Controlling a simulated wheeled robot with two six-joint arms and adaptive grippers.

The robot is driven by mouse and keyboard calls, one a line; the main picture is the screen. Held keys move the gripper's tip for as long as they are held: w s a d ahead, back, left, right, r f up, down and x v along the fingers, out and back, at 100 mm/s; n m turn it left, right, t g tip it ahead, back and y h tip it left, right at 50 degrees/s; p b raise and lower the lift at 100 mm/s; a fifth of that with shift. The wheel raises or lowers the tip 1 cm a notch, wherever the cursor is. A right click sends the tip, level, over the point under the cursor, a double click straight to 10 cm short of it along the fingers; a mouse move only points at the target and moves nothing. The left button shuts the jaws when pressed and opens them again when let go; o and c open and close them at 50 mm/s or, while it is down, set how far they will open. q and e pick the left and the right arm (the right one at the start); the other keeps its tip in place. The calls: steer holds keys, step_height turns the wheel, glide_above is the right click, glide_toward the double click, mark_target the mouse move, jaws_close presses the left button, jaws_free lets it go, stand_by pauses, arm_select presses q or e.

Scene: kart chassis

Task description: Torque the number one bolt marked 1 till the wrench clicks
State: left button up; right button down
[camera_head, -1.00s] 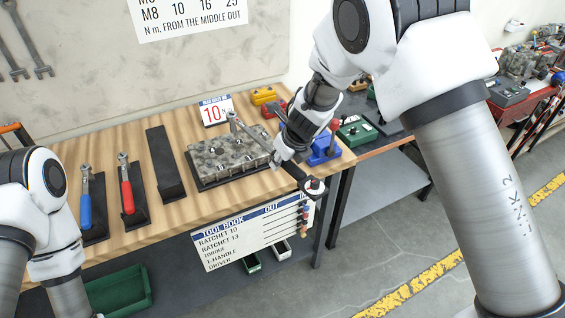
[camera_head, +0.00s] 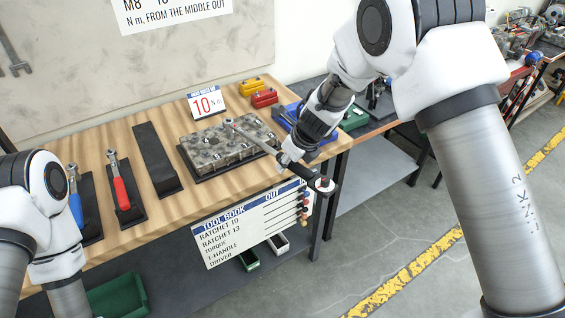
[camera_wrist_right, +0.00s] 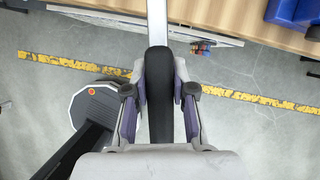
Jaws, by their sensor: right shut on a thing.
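My right gripper (camera_head: 286,160) is shut on a torque wrench (camera_head: 257,138), around its black handle. The handle also shows between the finger pads in the right wrist view (camera_wrist_right: 159,98), with the silver shaft running up out of the picture. The wrench slants from lower right to upper left, its head over the grey metal block (camera_head: 215,150) near the far edge. I cannot tell whether the head is seated on a bolt. The bolt marked 1 cannot be made out; the numbers are too small. My left arm shows at the left, but its gripper is out of view.
A sign reading 10 (camera_head: 207,103) stands behind the block. Red-handled (camera_head: 121,190) and blue-handled (camera_head: 76,206) ratchets lie in dark holders beside an empty dark holder (camera_head: 157,160). Red (camera_head: 264,98) and yellow (camera_head: 251,87) boxes stand at the back. A tool book board (camera_head: 255,228) hangs on the bench front.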

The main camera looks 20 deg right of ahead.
steer(key=w+d+n+g+y+p, duration=0.1)
steer(key=w+d+n+p, duration=0.3)
steer(key=d, duration=0.4)
steer(key=shift+w+n+y+p, duration=0.35)
steer(key=shift+w+p, duration=0.5)
steer(key=shift+w, duration=0.4)
steer(key=shift+r, duration=0.1)
steer(key=shift+s+d+f+b, duration=0.1)
steer(key=shift+f+b, duration=0.1)
steer(key=shift+b, duration=0.1)
steer(key=shift+f+b, duration=0.65)
steer(key=shift+f, duration=0.25)
